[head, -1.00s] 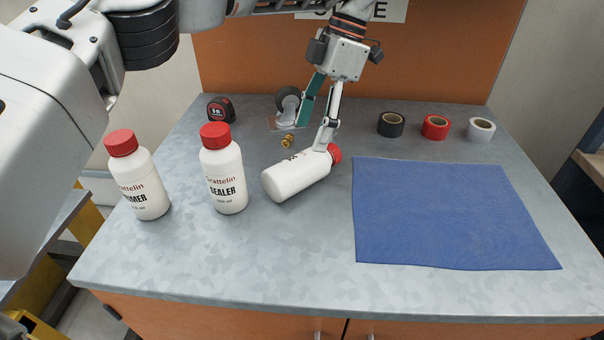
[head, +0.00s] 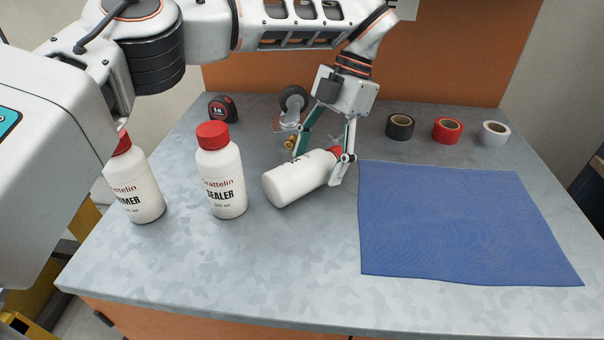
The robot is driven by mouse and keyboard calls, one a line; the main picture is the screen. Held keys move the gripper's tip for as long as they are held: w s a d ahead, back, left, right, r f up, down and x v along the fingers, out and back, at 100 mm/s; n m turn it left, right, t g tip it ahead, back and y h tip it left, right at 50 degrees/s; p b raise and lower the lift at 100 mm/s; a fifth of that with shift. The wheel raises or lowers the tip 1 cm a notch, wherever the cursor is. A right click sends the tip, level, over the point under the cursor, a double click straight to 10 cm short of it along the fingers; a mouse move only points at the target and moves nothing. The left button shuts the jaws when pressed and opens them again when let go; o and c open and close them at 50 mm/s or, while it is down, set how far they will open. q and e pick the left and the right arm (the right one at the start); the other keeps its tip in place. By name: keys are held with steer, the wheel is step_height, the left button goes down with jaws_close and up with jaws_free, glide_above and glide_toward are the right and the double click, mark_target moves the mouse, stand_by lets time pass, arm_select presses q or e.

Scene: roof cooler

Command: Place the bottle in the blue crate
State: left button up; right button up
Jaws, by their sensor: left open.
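A white bottle with a red cap (head: 297,180) lies on its side on the grey worktop, its cap end pointing to the back right. My left gripper (head: 318,167) reaches down from above, open, with one finger on the far side of the bottle and the other at the near side by the cap. I cannot tell whether the fingers touch it. Two similar bottles stand upright to the left: one marked SEALER (head: 222,183) and one ending in "MER" (head: 138,190), its top partly hidden by my arm. A flat blue mat (head: 455,220) lies at right; no blue crate is visible.
Black (head: 400,127), red (head: 447,131) and white (head: 495,133) tape rolls sit at the back right. A tape measure (head: 222,109), a caster wheel (head: 293,100) and a small brass fitting (head: 289,143) are at the back. The front worktop is clear.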

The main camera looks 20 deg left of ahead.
arm_select(q)
steer(key=shift+x, duration=1)
steer(key=c, duration=1.3)
steer(key=shift+r, duration=0.1)
